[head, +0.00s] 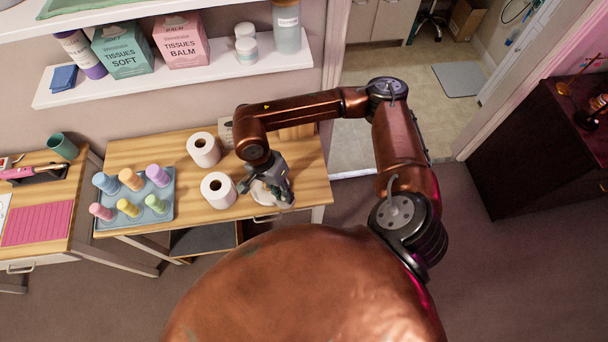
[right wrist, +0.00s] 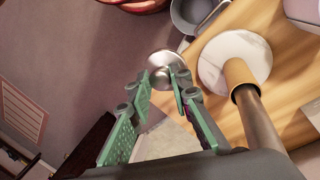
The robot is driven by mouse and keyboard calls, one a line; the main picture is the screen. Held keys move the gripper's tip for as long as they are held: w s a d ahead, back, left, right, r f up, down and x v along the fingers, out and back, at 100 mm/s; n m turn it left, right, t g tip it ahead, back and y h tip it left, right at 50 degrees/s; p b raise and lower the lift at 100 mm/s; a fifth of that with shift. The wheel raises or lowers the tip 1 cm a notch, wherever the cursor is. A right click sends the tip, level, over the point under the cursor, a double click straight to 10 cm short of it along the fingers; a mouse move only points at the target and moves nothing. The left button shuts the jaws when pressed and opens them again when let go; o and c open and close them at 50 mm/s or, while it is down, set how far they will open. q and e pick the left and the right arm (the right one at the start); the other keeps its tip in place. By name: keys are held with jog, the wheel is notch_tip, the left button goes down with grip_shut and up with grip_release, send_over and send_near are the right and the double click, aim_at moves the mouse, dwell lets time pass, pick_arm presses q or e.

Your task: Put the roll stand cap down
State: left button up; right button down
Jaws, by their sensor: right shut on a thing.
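In the right wrist view, the roll stand cap (right wrist: 160,60), a round shiny metal piece, sits between the fingertips of my right gripper (right wrist: 161,78). The gripper is shut on it and holds it beside the roll stand. The stand has a round white marble-like base (right wrist: 217,58) on the wooden table and a brownish upright rod (right wrist: 258,118). In the head view, my right gripper (head: 275,190) is over the table's right end, in front of the pale stand base (head: 259,192). The cap cannot be made out there. My left gripper is out of view.
Two white paper rolls (head: 204,150) (head: 218,190) stand on the table (head: 160,146), left of my right gripper. A blue tray (head: 134,214) with several pastel bottles is further left. A shelf (head: 180,82) with tissue boxes hangs above. The table's front right corner is bare.

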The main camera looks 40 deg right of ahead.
jog(key=w+d+f, duration=0.1)
jog(key=d+f, duration=0.2)
jog(key=d, duration=0.1)
jog(key=w+d+f, duration=0.1)
jog(key=d+f, duration=0.2)
jog(key=d, duration=0.1)
jog(key=w+d+f, duration=0.1)
jog(key=d+f, duration=0.2)
jog(key=d, duration=0.1)
jog(key=shift+w+d+p, duration=0.2)
jog(key=shift+w+p, duration=0.05)
jog(key=shift+p, duration=0.1)
jog(key=shift+d+f, duration=0.15)
jog(key=shift+d, duration=0.05)
jog(key=x, duration=0.3)
jog(key=shift+w+f, duration=0.15)
jog(key=shift+w, duration=0.25)
jog(key=shift+f, duration=0.25)
jog(key=c, duration=2.2)
grip_release()
jog(key=shift+f, duration=0.1)
jog(key=shift+c, duration=0.2)
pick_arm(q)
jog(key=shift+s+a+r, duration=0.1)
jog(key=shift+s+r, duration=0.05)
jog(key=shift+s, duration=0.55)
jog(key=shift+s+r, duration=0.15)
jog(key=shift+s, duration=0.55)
pick_arm(e)
jog(key=o, duration=0.5)
